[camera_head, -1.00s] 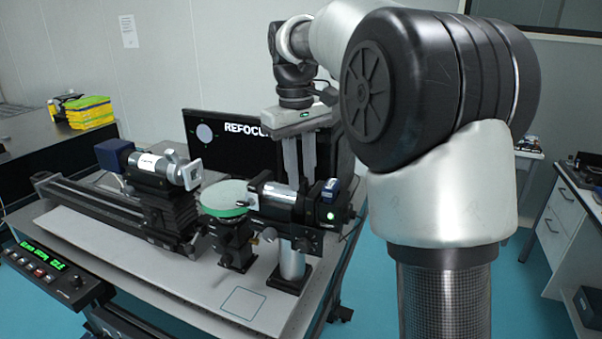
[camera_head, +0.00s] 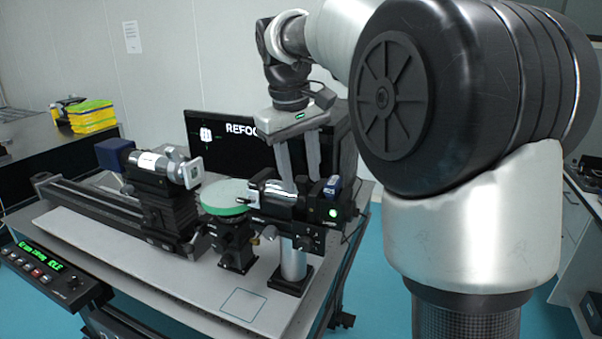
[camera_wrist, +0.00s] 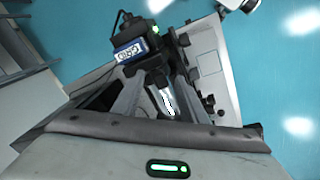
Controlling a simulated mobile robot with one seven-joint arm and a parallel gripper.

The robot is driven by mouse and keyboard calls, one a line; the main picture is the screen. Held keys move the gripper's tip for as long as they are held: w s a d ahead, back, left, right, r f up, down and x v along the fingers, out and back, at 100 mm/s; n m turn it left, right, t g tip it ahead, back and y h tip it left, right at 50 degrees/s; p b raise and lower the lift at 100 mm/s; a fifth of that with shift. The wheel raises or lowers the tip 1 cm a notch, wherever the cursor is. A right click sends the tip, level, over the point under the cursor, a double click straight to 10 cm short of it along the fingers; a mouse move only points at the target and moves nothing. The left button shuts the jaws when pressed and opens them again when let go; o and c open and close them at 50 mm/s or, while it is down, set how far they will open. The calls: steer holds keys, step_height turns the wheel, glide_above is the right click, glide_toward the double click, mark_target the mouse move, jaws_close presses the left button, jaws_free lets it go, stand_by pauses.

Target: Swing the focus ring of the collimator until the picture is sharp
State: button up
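The right-hand instrument (camera_head: 277,192), a silver and black barrel with a green light, stands on a post; it appears to be the collimator. It also shows in the wrist view (camera_wrist: 168,101). I cannot clearly make out its focus ring. My gripper (camera_head: 301,178) points down over this barrel, its two fingers apart; in the wrist view they reach down on either side of it. Contact at the fingertips is hidden. The monitor (camera_head: 232,157) behind shows a white patch with dark marks at left and the cut-off word "REFOC".
A second barrel (camera_head: 158,164) with a blue end sits on a black rail (camera_head: 95,203) at left. A green-topped round stage (camera_head: 224,195) stands between the barrels. A control box (camera_head: 45,270) with green text is at the table's front left. The front tabletop is mostly clear.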

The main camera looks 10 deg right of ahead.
steer(key=shift+r, duration=0.1)
step_height(320, 180, up, 17)
steer(key=s+a+p, duration=0.2)
steer(key=p, duration=0.2)
steer(key=shift+s+a, duration=0.15)
steer(key=shift+a, duration=0.1)
